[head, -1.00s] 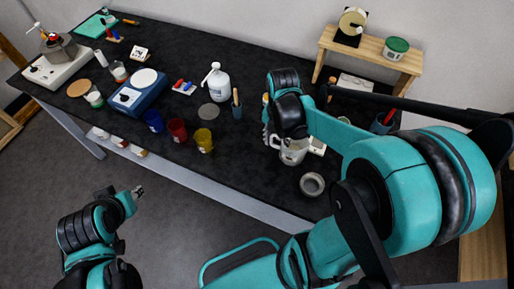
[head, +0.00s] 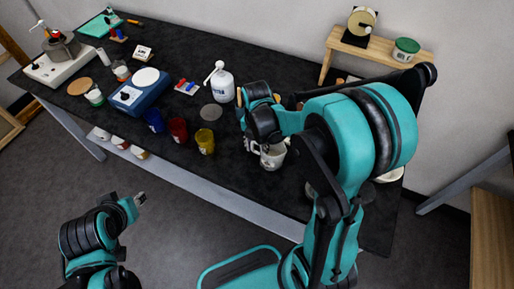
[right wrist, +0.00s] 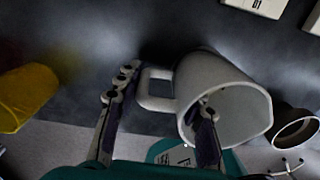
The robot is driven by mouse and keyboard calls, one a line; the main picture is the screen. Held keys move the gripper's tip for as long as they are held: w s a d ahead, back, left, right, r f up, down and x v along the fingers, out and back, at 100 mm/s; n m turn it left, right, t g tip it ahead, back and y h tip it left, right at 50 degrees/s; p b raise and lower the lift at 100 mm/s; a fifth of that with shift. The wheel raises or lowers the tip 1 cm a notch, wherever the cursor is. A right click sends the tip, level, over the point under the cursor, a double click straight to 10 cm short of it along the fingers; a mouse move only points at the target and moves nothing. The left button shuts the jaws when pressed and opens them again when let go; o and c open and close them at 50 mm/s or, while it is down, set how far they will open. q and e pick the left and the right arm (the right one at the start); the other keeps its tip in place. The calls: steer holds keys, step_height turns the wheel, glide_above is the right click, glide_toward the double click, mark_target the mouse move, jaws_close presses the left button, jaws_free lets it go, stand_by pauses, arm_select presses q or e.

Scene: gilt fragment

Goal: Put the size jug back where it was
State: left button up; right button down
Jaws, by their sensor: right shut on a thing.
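The size jug, a white jug with a side handle (head: 273,158), is over the right part of the black bench in the head view. In the right wrist view the jug (right wrist: 240,108) has its open mouth toward the lower right and its handle toward the left finger. My right gripper (right wrist: 155,125) is shut on it, one finger beside the handle and the other at the mouth. Whether the jug's base touches the bench is unclear. My left gripper (head: 139,199) is empty, off the bench's front edge; its finger gap is too small to judge.
A yellow cup (head: 204,141), a red cup (head: 178,130) and a blue cup (head: 154,121) stand left of the jug. A grey disc (head: 211,112) and a white bottle (head: 221,84) are behind them. A wooden shelf (head: 381,52) stands at the back right.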

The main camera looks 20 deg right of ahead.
steer(key=c, duration=1.4)
jaws_free()
steer(key=shift+f, duration=0.15)
steer(key=o, duration=0.4)
steer(key=shift+o, duration=0.2)
steer(key=shift+r, duration=0.2)
